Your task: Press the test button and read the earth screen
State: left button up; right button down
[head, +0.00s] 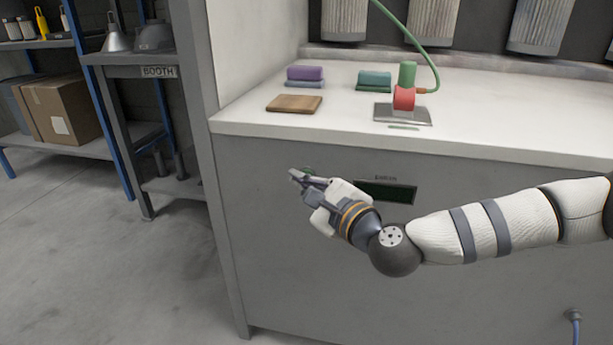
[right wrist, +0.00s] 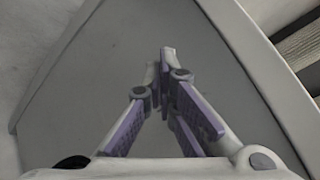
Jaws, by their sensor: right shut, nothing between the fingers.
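The earth screen (head: 392,192) is a dark green panel on the front of the grey cabinet, under a small label that looks like EARTH. It looks dark, and I can read no figures on it. My right gripper hides part of its left end. A small green spot (head: 309,170), perhaps the test button, shows just behind my right fingertips, mostly hidden. My right gripper (head: 297,178) is shut and empty in front of the cabinet face. In the right wrist view its fingertips (right wrist: 160,62) meet before a plain grey panel; I cannot tell whether they touch it. My left gripper is out of view.
A bench marked BOOTH (head: 157,71) stands left. Floor (head: 90,240) is clear.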

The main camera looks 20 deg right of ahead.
jog(key=shift+w+d, duration=0.25)
jog(key=shift+w, duration=0.1)
dwell(0.7)
jog(key=shift+s+a, duration=0.45)
jog(key=shift+s, duration=0.25)
jog(key=s+a, duration=0.1)
jog(key=s, duration=0.1)
jog(key=s+a+p, duration=0.1)
jog(key=s, duration=0.1)
jog(key=shift+a+p, duration=0.3)
jog(key=shift+a, duration=0.1)
dwell(0.5)
